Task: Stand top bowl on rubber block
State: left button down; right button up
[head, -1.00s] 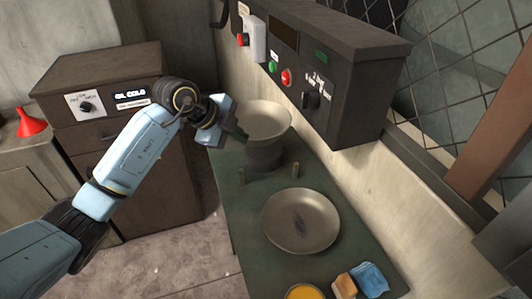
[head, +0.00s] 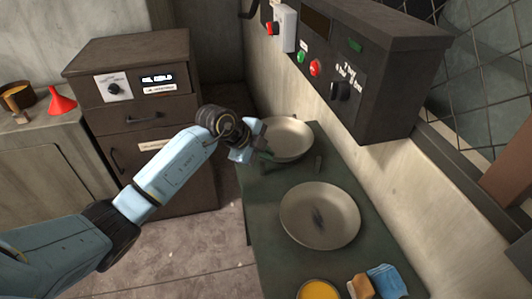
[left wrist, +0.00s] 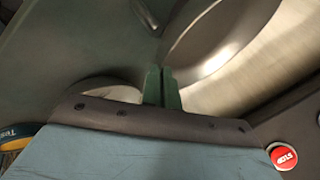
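The top bowl (head: 290,136), a shallow metal bowl, is over the far end of the green bench in the head view. It hides the dark round block beneath it, so I cannot tell if they touch. My left gripper (head: 264,150) is at the bowl's left rim. In the left wrist view its green fingers (left wrist: 162,80) are nearly together at the rim of the bowl (left wrist: 205,50) and appear shut on it. A second metal bowl (head: 320,215) lies on the bench nearer me. My right gripper is not in view.
The control box (head: 375,75) is on the wall right of the bench. A yellow-topped tin (head: 318,290), a tan block (head: 360,287) and a blue cloth (head: 386,281) are at the near end. A drawer cabinet (head: 135,120) stands left.

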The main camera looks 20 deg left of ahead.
pick_arm(q)
jog(key=c, duration=2)
grip_release()
jog(key=shift+f, duration=0.1)
jog(key=o, duration=0.3)
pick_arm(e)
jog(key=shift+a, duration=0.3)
